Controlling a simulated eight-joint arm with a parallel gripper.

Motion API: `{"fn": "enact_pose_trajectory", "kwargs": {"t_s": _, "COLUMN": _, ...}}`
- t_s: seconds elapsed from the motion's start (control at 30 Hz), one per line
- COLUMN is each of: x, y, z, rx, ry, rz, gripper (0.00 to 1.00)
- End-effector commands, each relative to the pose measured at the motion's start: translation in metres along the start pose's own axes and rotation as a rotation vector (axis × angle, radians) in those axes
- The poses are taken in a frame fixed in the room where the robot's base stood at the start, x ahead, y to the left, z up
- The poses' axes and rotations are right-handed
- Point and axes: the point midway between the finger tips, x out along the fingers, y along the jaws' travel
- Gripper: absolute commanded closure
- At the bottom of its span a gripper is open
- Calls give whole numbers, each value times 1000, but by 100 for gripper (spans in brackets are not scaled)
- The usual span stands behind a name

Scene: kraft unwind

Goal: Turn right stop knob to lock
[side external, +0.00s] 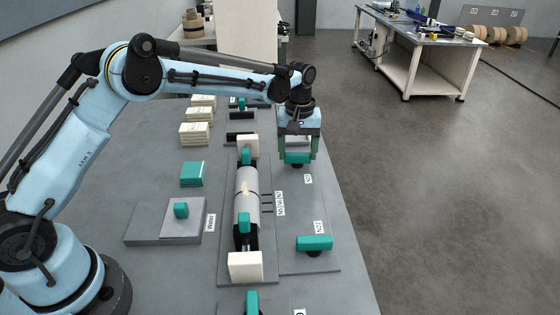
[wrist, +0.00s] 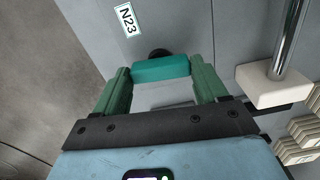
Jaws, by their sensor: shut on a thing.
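A teal bar-shaped knob (side external: 297,158) stands on the grey plate at the far right end of the roll fixture. In the wrist view the same teal knob (wrist: 161,67) lies crosswise between my green fingers, with a dark round part behind it. My gripper (side external: 298,154) points down and is shut on the ends of this knob; in the wrist view my gripper (wrist: 160,72) has a finger at each end. A second teal knob (side external: 314,243) stands on the same plate, nearer the camera, on a dark stem.
A grey roll (side external: 247,200) lies on a shaft between white blocks (side external: 245,266), left of the knobs. The N23 label (wrist: 126,19) lies beyond the held knob. Paper stacks (side external: 195,133) and a teal block (side external: 192,174) stand left. The table's right edge is close.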

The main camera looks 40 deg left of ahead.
Motion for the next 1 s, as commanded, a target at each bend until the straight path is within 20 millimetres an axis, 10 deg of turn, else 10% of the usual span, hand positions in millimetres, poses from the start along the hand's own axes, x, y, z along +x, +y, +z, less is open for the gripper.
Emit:
{"fn": "enact_pose_trajectory", "kwargs": {"t_s": 0.63, "x": -1, "y": 1, "z": -1, "rx": -49, "ry": 6, "rz": 3, "gripper": 58}}
{"fn": "enact_pose_trajectory", "kwargs": {"t_s": 0.67, "x": -1, "y": 1, "z": -2, "rx": -49, "ry": 6, "rz": 3, "gripper": 23}}
{"fn": "enact_pose_trajectory", "kwargs": {"t_s": 0.7, "x": -1, "y": 0, "z": -1, "rx": -49, "ry": 5, "rz": 3, "gripper": 17}}
{"fn": "enact_pose_trajectory", "kwargs": {"t_s": 1.0, "x": 0, "y": 0, "z": -1, "rx": -49, "ry": 2, "rz": 1, "gripper": 2}}
